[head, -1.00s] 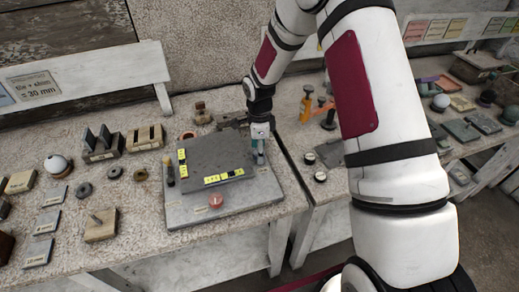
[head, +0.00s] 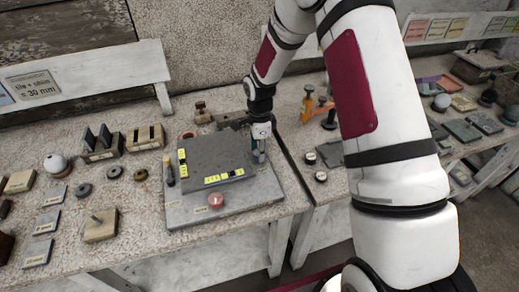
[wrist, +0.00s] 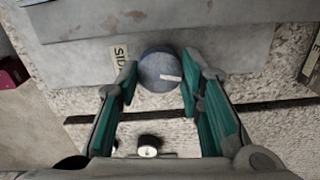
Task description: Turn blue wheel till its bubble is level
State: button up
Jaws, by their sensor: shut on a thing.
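The blue wheel (wrist: 161,71) is a round blue-grey knob with a short white mark, at the edge of a grey base plate (head: 240,203). My gripper (wrist: 160,84) has its teal fingers closed on either side of the wheel. In the head view my gripper (head: 259,156) points down at the right side of the plate, and the wheel is hidden there. A dark grey slab (head: 215,158) on the plate carries yellow level vials, one along its left edge (head: 183,163) and one along its front (head: 224,177). Their bubbles are too small to read.
A red wheel (head: 216,200) sits at the plate's front, and a dark post with a yellowish top (head: 170,171) at its left. Blocks, discs and a white ball (head: 57,165) lie left. A gap parts this table from the right one, which holds two small gauges (head: 320,176).

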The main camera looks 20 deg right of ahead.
jog(key=n+b, duration=0.1)
jog(key=n, duration=0.4)
jog(key=shift+w, duration=0.1)
jog(key=shift+n+b, duration=0.35)
jog(key=shift+n, duration=1.85)
jog(key=o, duration=1.2)
jog(key=shift+a, duration=0.1)
jog(key=shift+r, duration=4)
jog(key=shift+c, duration=0.2)
